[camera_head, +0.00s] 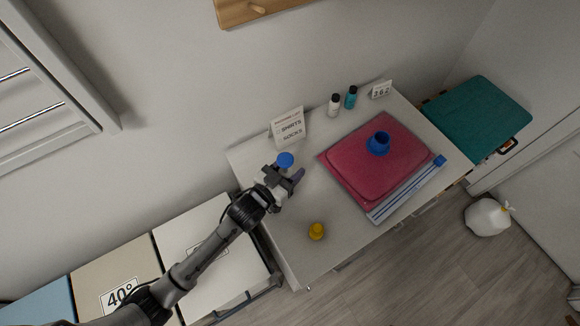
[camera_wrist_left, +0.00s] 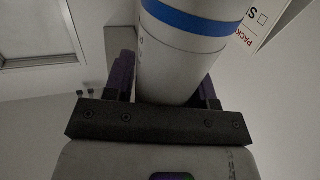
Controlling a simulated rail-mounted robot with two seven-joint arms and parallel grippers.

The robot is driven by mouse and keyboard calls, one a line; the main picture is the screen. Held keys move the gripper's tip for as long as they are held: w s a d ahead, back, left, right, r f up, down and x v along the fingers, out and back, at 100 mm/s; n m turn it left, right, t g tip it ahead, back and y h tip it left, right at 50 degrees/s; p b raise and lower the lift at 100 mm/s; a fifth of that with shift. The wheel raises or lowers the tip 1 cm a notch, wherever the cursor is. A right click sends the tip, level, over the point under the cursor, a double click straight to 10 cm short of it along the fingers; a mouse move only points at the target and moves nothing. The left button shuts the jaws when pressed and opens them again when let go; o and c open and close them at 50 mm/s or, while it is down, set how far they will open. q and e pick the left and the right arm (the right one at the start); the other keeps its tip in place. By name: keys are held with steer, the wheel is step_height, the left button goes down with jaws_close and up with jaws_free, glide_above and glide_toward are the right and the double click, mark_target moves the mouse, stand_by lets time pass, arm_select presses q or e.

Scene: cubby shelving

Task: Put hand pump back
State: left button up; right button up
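The hand pump looks to be the white cylinder with a blue band (camera_wrist_left: 190,45) in the left wrist view. Its blue top (camera_head: 285,160) shows in the head view at the left end of the white table (camera_head: 345,238). My left gripper (camera_wrist_left: 165,88) has its purple fingers on both sides of the white body and looks shut on it. In the head view, the left gripper (camera_head: 286,176) hides most of the body. I cannot tell whether the pump touches the table. My right gripper is in neither view.
A red flat bag (camera_head: 350,175) with a blue round piece (camera_head: 379,143) and a blue slider (camera_head: 440,160) covers the table's right half. A yellow piece (camera_head: 316,231) stands near the front edge. A sign (camera_head: 288,128) and two bottles (camera_head: 334,105) stand at the back.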

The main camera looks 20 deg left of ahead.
arm_select(q)
steer(key=shift+o, duration=1.2)
steer(key=shift+r, duration=0.1)
steer(key=shift+r, duration=0.35)
steer(key=shift+s+a+r, duration=0.1)
steer(key=shift+s+r, duration=0.05)
steer(key=shift+s, duration=0.1)
steer(key=v, duration=1.1)
steer(key=shift+s+p, duration=0.2)
steer(key=shift+p, duration=0.15)
steer(key=shift+a, duration=0.1)
